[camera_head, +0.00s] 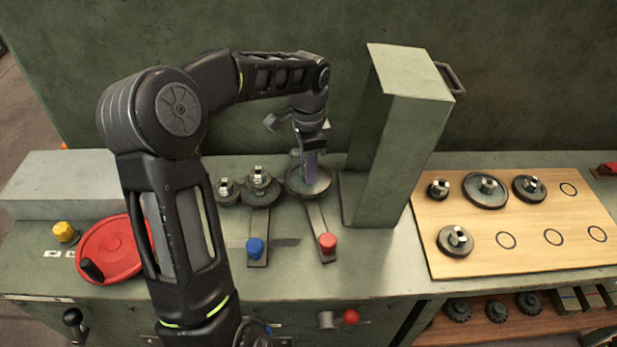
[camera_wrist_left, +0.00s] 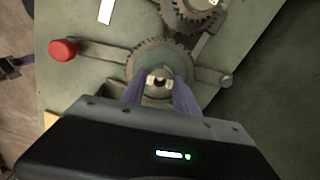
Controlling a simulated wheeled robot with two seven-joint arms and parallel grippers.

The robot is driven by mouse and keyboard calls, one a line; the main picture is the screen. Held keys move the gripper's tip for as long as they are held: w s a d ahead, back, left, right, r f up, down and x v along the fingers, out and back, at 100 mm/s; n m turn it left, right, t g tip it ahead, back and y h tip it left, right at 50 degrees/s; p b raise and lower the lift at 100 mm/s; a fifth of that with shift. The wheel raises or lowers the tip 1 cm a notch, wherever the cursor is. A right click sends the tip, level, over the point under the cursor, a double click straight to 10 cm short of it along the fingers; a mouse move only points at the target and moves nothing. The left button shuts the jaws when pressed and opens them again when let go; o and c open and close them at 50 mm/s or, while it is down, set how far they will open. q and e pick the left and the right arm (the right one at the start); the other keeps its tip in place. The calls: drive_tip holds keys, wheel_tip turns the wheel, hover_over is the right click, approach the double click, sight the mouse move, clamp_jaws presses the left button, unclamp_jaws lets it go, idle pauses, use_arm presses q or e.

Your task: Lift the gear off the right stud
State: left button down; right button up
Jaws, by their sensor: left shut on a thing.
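A dark toothed gear (camera_head: 318,188) is at the upper end of the slotted arm with the red knob (camera_head: 327,242), the rightmost gear of the row. My left gripper (camera_head: 311,168) reaches down over it and is shut on its hub. The left wrist view shows the gear (camera_wrist_left: 142,56) with a fingertip on either side of the hub, my left gripper (camera_wrist_left: 160,92) being at its centre. Whether the gear sits fully on the stud or is slightly raised, I cannot tell. My right gripper is not in view.
Two more gears, a large one (camera_head: 261,197) and a small one (camera_head: 226,196), sit to the left. A tall grey housing (camera_head: 385,150) stands close on the right. Beyond it lies a wooden board (camera_head: 475,268) with several gears and empty circles. A red handwheel (camera_head: 118,236) is at left.

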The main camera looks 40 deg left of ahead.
use_arm(q)
drive_tip(key=shift+r, duration=0.15)
idle(0.7)
drive_tip(key=shift+w+r, duration=0.1)
drive_tip(key=shift+r, duration=0.1)
wheel_tip(320, 180, up, 9)
drive_tip(key=shift+r, duration=0.2)
idle(0.8)
idle(0.4)
